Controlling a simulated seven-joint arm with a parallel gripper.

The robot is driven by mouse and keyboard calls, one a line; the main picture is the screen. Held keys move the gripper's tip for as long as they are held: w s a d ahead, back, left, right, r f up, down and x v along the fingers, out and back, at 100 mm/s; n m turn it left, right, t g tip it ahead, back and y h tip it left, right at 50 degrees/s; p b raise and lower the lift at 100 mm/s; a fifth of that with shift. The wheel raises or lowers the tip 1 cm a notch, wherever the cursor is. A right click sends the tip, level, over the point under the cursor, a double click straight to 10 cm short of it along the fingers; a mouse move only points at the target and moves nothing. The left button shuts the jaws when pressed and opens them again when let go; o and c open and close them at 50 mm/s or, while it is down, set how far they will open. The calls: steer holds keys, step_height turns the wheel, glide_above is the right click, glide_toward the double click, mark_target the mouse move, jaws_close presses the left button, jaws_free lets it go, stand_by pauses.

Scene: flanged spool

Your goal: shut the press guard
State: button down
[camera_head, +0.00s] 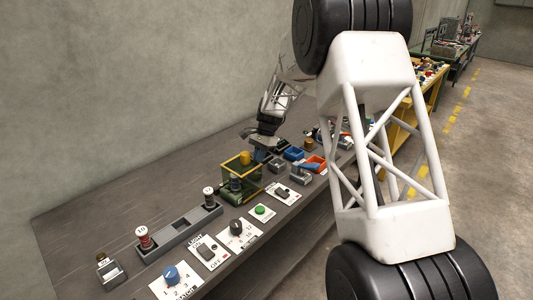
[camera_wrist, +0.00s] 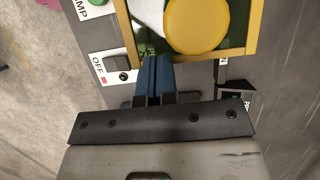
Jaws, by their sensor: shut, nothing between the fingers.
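The press guard (camera_head: 241,178) is a yellow-framed, see-through box around a small green press on the bench. In the wrist view its yellow frame (camera_wrist: 235,52) shows at the top, with the press's round yellow top (camera_wrist: 200,22) inside it. I cannot tell from these views how far the guard is open. My gripper (camera_head: 259,153) is above and beside the guard's back right in the head view. Its blue fingers (camera_wrist: 152,62) are shut together and empty, and overlap the frame's near edge in the wrist view. I cannot tell whether they touch it.
Along the bench front lie a blue knob (camera_head: 171,274), switch plates, a black dial (camera_head: 236,228) and a green button (camera_head: 260,210). A grey rack (camera_head: 180,233) holds two spools. The bench is bare at back left.

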mark_target(252, 165)
steer(key=shift+s+a+f, duration=0.1)
steer(key=shift+s+a, duration=1.05)
steer(key=shift+s, duration=0.05)
steer(key=shift+w+d, duration=0.6)
steer(key=w+d+v, duration=0.1)
steer(key=v, duration=1)
steer(key=shift+w+f, duration=0.15)
steer(key=shift+f, duration=0.2)
steer(key=shift+d, duration=0.1)
